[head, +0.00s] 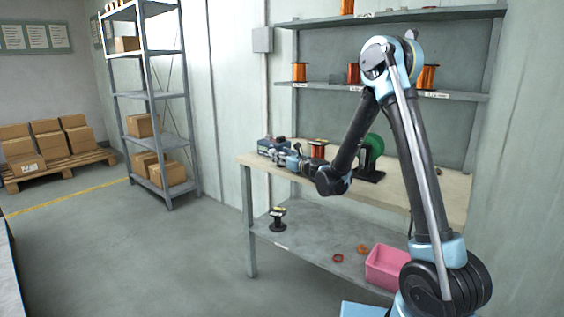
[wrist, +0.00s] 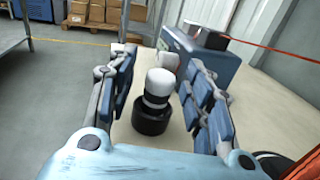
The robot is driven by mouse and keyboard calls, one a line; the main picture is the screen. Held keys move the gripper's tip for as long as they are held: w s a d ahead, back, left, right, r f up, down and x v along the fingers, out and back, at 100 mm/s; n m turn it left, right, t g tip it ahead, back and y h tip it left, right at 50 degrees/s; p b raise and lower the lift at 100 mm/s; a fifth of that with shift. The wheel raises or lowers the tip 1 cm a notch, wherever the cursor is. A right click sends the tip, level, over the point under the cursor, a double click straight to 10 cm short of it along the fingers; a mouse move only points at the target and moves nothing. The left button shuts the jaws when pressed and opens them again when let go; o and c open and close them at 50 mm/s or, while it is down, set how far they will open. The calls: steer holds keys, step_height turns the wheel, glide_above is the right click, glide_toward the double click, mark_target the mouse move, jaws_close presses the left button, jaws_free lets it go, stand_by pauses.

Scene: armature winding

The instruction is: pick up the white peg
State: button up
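In the wrist view a white cylindrical peg (wrist: 161,82) stands upright on a round black base (wrist: 150,117), on the pale bench top. A second white rounded piece (wrist: 169,60) shows just behind it. My gripper (wrist: 163,66) is open, with one finger on each side of the white peg and a gap visible on both sides. Nothing is held. In the head view my gripper (head: 290,160) reaches left, low over the bench; the white peg cannot be made out there.
A blue machine (wrist: 200,58) stands just beyond the fingers at the bench's back. A pink bin (head: 385,266) and a black spool (head: 278,218) sit on the lower shelf.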

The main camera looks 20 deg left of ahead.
jaws_close()
steer(key=shift+r, duration=0.1)
step_height(320, 180, up, 28)
stand_by(0.7)
